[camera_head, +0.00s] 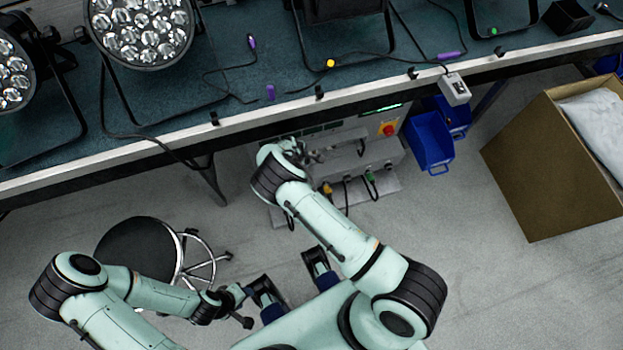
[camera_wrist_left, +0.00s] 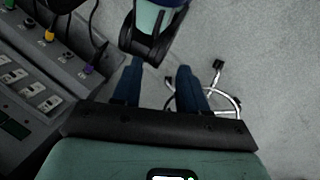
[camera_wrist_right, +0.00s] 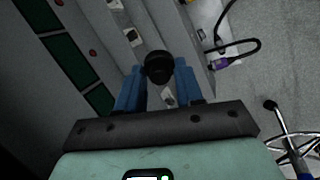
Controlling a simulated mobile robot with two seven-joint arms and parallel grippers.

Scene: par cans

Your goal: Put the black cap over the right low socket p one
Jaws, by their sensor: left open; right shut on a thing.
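My right gripper (camera_wrist_right: 160,88) is shut on the black cap (camera_wrist_right: 158,67), which sits between its blue fingertips in the right wrist view. In the head view the right gripper (camera_head: 303,153) is at the front of a grey cabinet (camera_head: 345,150) under the bench; the cap cannot be made out there. My left gripper (camera_wrist_left: 160,80) is open and empty in the left wrist view. In the head view the left gripper (camera_head: 240,296) is low, near the stool. I cannot tell which socket is the right low socket p one.
Cables with an orange plug (camera_head: 327,188) and a green plug (camera_head: 370,176) come from the cabinet's low ledge. A red knob (camera_head: 388,129) is on the cabinet. A bench (camera_head: 230,85) overhangs it. Blue bins (camera_head: 432,140), a cardboard box (camera_head: 545,165) and a black stool (camera_head: 140,250) stand around.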

